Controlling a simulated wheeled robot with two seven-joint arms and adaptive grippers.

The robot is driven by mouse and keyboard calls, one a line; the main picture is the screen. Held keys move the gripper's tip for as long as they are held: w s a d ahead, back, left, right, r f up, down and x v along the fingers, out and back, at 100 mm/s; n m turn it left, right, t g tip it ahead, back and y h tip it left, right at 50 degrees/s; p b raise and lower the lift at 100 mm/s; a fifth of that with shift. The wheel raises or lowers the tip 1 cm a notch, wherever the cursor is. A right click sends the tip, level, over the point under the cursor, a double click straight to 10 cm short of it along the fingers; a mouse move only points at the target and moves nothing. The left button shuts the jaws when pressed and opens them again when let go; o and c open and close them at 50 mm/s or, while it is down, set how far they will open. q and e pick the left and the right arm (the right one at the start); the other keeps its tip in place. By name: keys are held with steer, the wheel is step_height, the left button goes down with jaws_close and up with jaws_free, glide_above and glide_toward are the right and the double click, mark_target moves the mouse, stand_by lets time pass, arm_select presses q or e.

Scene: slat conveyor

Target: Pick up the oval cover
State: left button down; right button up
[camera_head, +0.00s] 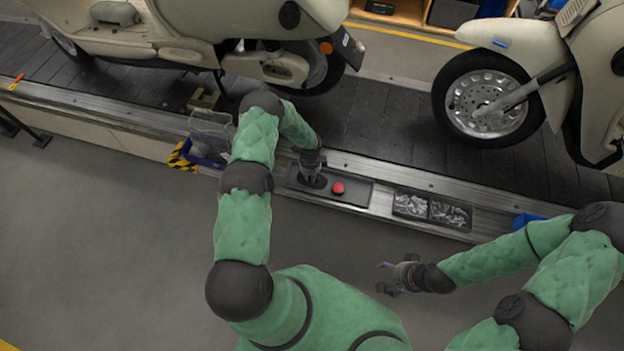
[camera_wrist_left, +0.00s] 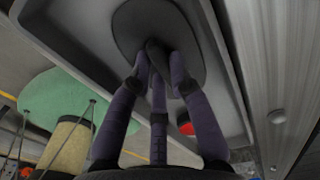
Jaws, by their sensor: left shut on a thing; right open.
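The oval cover (camera_wrist_left: 190,30) is a dark flat oval with a raised grip in its middle. It lies in or just over a grey shallow tray (camera_wrist_left: 70,28); the gap beneath it cannot be judged. In the head view the cover (camera_head: 320,184) shows partly behind my left gripper. My left gripper (camera_head: 311,176) points down at the cover, and in the left wrist view its fingers (camera_wrist_left: 158,62) are closed around the raised grip. My right gripper (camera_head: 385,278) is open and empty, over the floor in front of the conveyor edge.
A red button (camera_head: 338,188) sits in the same tray, right of the cover. A clear box and blue bin (camera_head: 208,150) stand left. Scooters (camera_head: 490,105) stand on the slat conveyor (camera_head: 385,130) behind.

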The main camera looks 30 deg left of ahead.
arm_select(q)
steer(key=shift+r+p, duration=0.35)
steer(key=shift+r, duration=0.1)
step_height(320, 180, up, 3)
steer(key=shift+s+d+r+p, duration=0.15)
steer(key=shift+p, duration=0.9)
steer(key=s+d+r+p, duration=0.3)
steer(key=s+d+r, duration=0.5)
steer(key=s+d, duration=0.1)
steer(key=shift+s+d+r+p, duration=0.25)
steer(key=shift+s+r+p, duration=0.1)
steer(key=shift+r+p, duration=0.05)
